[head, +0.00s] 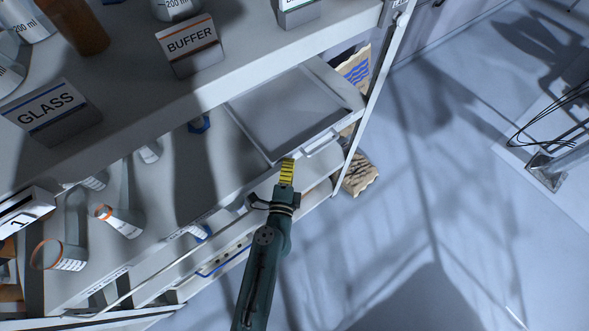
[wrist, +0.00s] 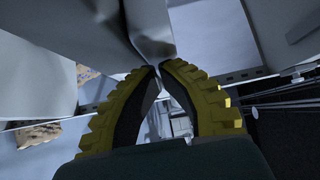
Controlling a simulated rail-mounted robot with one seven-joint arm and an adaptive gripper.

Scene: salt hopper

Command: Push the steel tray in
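The steel tray (head: 285,108) is a shallow grey rectangle on the rack's middle shelf, at its right end, below the top shelf. A bar-like handle (head: 323,147) runs along its front edge. My gripper (head: 287,163) has yellow ribbed fingers and is at the tray's front left corner. In the wrist view my gripper (wrist: 158,67) has its fingertips nearly together, with no object seen held between them. Grey metal surfaces lie just beyond the tips there. I cannot tell whether the tips touch the tray.
The top shelf holds a BUFFER sign (head: 190,45) and a GLASS sign (head: 50,108). Glassware with orange rims (head: 120,220) lies on the left of the middle shelf. A rack post (head: 372,95) stands right of the tray. Floor is open at right.

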